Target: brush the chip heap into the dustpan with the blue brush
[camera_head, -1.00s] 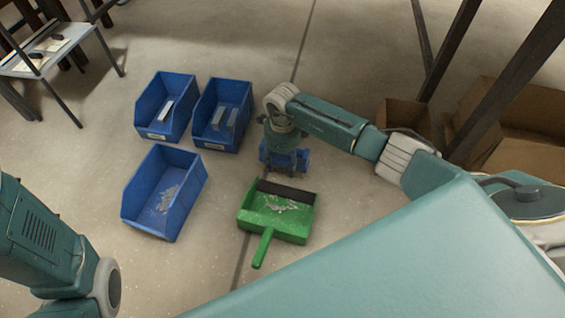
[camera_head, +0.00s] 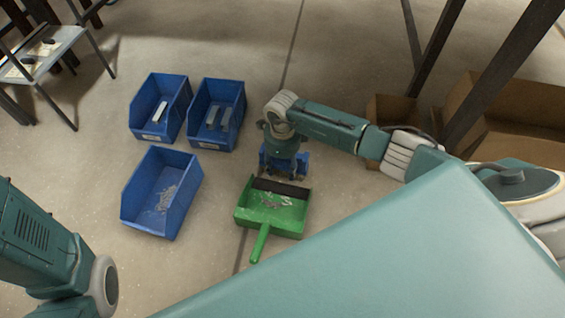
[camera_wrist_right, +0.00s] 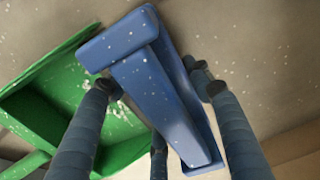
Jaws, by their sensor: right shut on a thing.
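The blue brush (camera_head: 284,164) is held by my right gripper (camera_head: 283,155) low over the floor, at the far edge of the green dustpan (camera_head: 270,222). In the right wrist view the fingers of the gripper (camera_wrist_right: 153,88) are around the blue brush body (camera_wrist_right: 155,90), with the green dustpan (camera_wrist_right: 40,105) beside it at left. Pale chips (camera_head: 275,201) lie inside the dustpan, near a dark strip along its far side. No heap on the floor is clearly visible; the area under the brush is hidden. My left gripper is out of view.
A blue bin (camera_head: 131,203) left of the dustpan holds small pale scraps. Two blue bins (camera_head: 146,137) (camera_head: 203,141) behind it hold metal profile pieces. Cardboard boxes (camera_head: 480,105) and dark table legs stand at right. The floor between bins and dustpan is clear.

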